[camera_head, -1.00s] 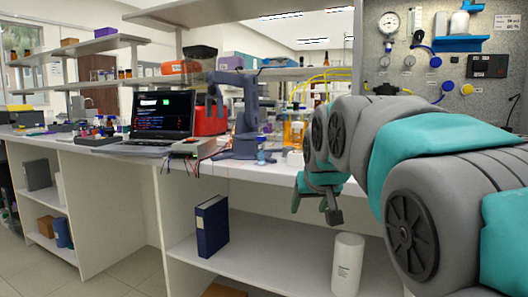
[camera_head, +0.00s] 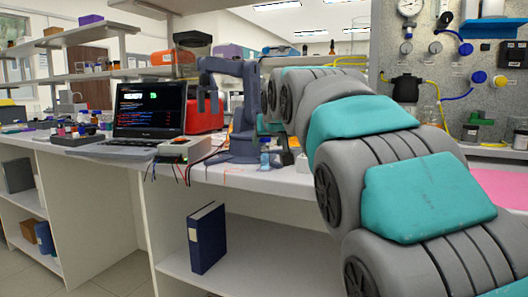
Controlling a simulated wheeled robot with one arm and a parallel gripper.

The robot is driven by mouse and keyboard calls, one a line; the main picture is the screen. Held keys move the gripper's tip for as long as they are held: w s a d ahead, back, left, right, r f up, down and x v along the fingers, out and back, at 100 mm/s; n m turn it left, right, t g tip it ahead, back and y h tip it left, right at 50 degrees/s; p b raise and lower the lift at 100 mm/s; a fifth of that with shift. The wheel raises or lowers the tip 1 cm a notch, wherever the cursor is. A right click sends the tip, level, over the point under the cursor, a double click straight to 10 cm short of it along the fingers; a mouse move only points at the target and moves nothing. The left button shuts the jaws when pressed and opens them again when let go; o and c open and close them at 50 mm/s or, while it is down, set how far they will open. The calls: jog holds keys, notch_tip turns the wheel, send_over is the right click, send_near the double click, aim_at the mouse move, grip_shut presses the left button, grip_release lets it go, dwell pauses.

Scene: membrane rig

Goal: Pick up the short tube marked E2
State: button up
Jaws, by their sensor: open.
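I cannot make out a short tube marked E2 in the head view; no such marking is readable. My grey and teal arm reaches from the lower right over the bench to the middle. Its far end passes close beside a small blue-grey desktop robot arm (camera_head: 243,110). My gripper's fingers are hidden behind my own arm links and that small robot arm. My arm also covers much of the bench behind it.
A laptop (camera_head: 149,110) and a small grey box with wires (camera_head: 187,150) stand left on the white bench. A small bottle (camera_head: 265,157) is near the front edge. A gauge panel (camera_head: 450,70) stands right, by a pink mat (camera_head: 503,187). A blue binder (camera_head: 207,238) is below.

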aim_at(263, 149)
jog(key=x, duration=0.5)
jog(key=shift+w+a+f+p, duration=0.1)
jog(key=shift+a+f+p, duration=0.2)
jog(key=shift+c, duration=0.2)
grip_shut()
